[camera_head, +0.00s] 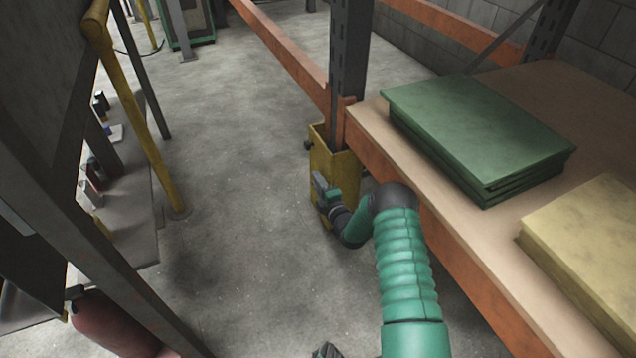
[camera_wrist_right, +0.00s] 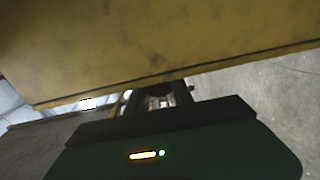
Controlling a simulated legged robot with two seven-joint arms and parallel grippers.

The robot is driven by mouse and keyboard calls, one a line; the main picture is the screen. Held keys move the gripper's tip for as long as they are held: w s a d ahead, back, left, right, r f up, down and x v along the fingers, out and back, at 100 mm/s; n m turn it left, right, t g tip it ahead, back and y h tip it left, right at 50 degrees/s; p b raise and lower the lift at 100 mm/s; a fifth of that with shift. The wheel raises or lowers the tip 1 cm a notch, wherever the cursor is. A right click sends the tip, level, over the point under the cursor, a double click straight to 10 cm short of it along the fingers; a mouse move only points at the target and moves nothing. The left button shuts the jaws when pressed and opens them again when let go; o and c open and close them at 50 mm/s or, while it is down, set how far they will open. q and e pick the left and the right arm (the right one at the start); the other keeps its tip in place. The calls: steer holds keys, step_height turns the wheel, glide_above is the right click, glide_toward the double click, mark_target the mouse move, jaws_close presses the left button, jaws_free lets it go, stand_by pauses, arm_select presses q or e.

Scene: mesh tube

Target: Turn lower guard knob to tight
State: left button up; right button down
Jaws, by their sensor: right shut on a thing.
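The yellow post guard (camera_head: 343,168) stands on the floor around the foot of the dark rack upright. A small dark knob (camera_head: 308,145) sticks out near the top of its left side. My right gripper (camera_head: 321,187) is at the guard's front left, lower than that knob. It is shut on the lower guard knob, which the fingers hide. In the right wrist view the guard (camera_wrist_right: 150,45) fills the top, and my right gripper (camera_wrist_right: 158,103) sits just under its edge. The knob's setting cannot be read.
The rack shelf (camera_head: 375,135) with its orange beam runs close along the right of my arm. It carries green boards (camera_head: 480,130) and a yellow stack (camera_head: 585,245). Concrete floor (camera_head: 235,150) is clear left of the guard. A yellow rail (camera_head: 140,120) stands further left.

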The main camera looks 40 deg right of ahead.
steer(key=shift+a+f+t, duration=0.1)
steer(key=shift+f+t, duration=0.25)
steer(key=shift+t, duration=0.55)
steer(key=shift+r+t+h, duration=0.25)
steer(key=shift+t+h, duration=0.35)
steer(key=shift+t, duration=1.1)
steer(key=c, duration=1.1)
jaws_free()
steer(key=shift+s+f, duration=0.1)
steer(key=shift+s, duration=0.2)
steer(key=p+v, duration=0.3)
steer(key=v, duration=1.3)
steer(key=shift+f+p, duration=0.15)
steer(key=shift+p, duration=0.25)
